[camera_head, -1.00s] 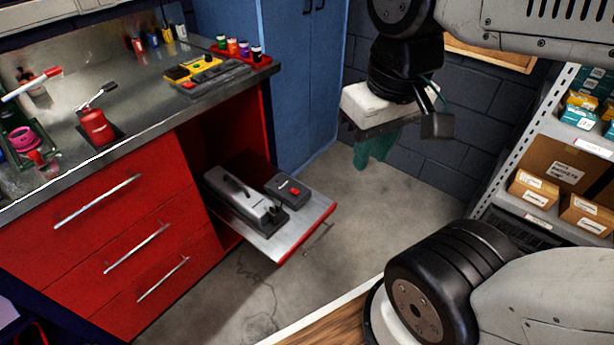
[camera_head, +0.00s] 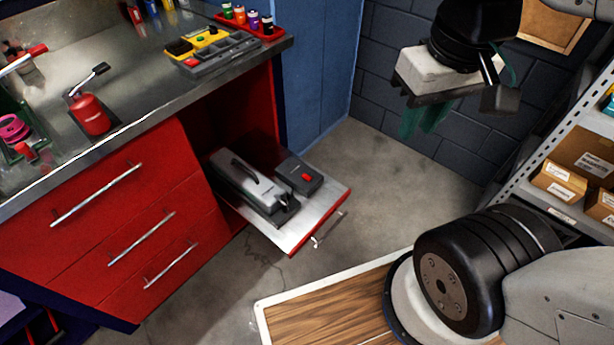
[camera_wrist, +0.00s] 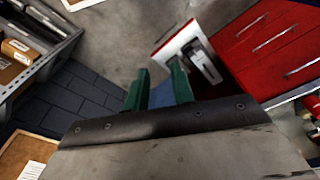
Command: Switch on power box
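The power box (camera_head: 299,174) is a small dark grey box with a red switch (camera_head: 306,177) on top. It sits on a pulled-out metal shelf (camera_head: 285,238) with a red front, low in the red bench. A larger grey case (camera_head: 250,184) with a handle lies left of it. My gripper (camera_head: 425,122) has green fingers pointing down, to the right of the shelf and above it, apart from everything. In the wrist view the green fingers (camera_wrist: 160,90) stand apart with a gap between them, empty. The shelf (camera_wrist: 172,50) shows beyond them; the power box is hard to make out there.
A blue cabinet (camera_head: 315,70) stands behind. Shelving with boxes (camera_head: 600,150) is right. The floor before the shelf is clear.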

